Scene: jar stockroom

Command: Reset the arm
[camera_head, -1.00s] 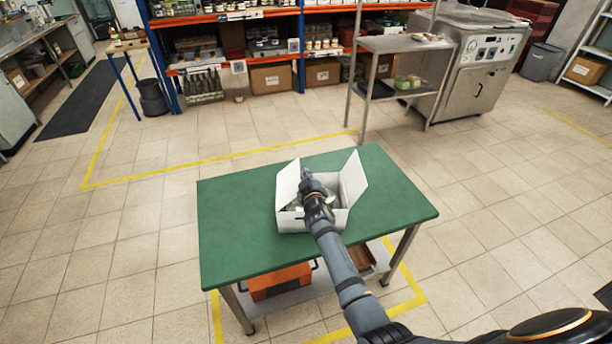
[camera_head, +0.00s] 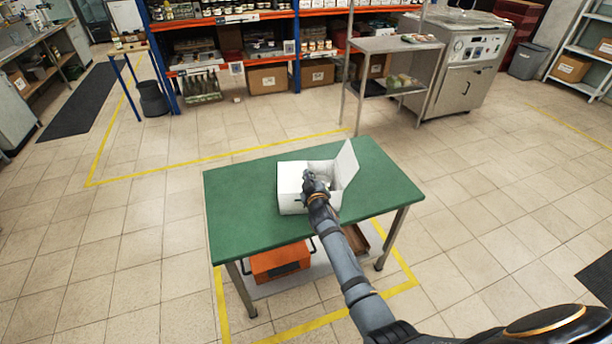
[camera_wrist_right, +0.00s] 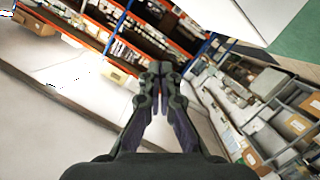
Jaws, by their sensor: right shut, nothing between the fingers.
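My right arm reaches in from the lower right in the head view. Its gripper (camera_head: 310,179) is shut and empty, above the white box (camera_head: 292,202) on the green table (camera_head: 240,215). The box's left flap is folded over and its right flap (camera_head: 347,163) stands up and leans outward. The arm hides part of the box's opening, so its contents are not clear. In the right wrist view the gripper's fingers (camera_wrist_right: 160,75) meet at the tips with nothing between them. My left gripper does not show.
An orange case (camera_head: 280,262) and a brown box (camera_head: 355,240) sit on the shelf under the table. Shelving with jars and cartons (camera_head: 268,78) stands behind, with a steel rack (camera_head: 390,45) and a steel machine (camera_head: 470,70) at the back right. The green table's left part is bare.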

